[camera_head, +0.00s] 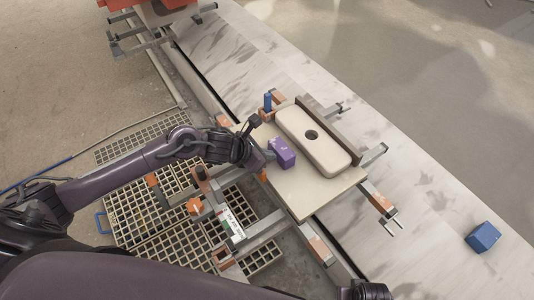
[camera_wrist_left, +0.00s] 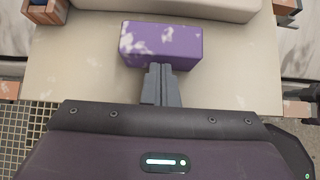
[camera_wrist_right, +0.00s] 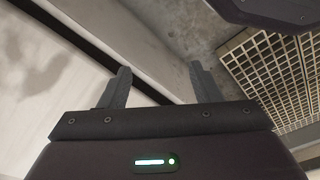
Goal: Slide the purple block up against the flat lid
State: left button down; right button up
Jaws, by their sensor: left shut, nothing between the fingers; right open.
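The purple block (camera_head: 283,152) lies on a pale board (camera_head: 308,203) in the head view. The flat lid (camera_head: 318,142), cream with rounded ends and a dark hole in its middle, lies on the same board, to the right of the block. In the left wrist view the purple block (camera_wrist_left: 161,43) lies just short of the lid's edge (camera_wrist_left: 170,6), with a narrow strip of board between them. My left gripper (camera_head: 266,150) is shut and empty, its fingertips (camera_wrist_left: 162,70) at the block's near side. My right gripper (camera_wrist_right: 160,85) is open and empty, away from the board.
A dark upright bar (camera_head: 330,128) runs along the lid's far side. A small blue piece (camera_head: 267,102) stands at the board's back corner. A blue block (camera_head: 483,237) lies far right on the pale slab. Metal rails (camera_head: 262,233) and floor grating (camera_head: 165,238) lie around the board.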

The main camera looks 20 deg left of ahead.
aim_at(283, 147)
pick_arm(q)
jog(key=shift+w+d, duration=0.1)
pick_arm(e)
jog(key=shift+f, duration=0.1)
pick_arm(q)
jog(key=w+d+b, duration=0.2)
jog(key=w+b, duration=0.1)
jog(key=shift+w+d, duration=0.3)
jog(key=shift+d, duration=0.1)
jog(key=shift+r, duration=0.1)
pick_arm(e)
notch_tip(283, 147, up, 10)
jog(key=a, duration=0.1)
jog(key=shift+w+a, duration=0.3)
pick_arm(q)
jog(key=shift+r, duration=0.1)
pick_arm(e)
jog(key=shift+g, duration=0.3)
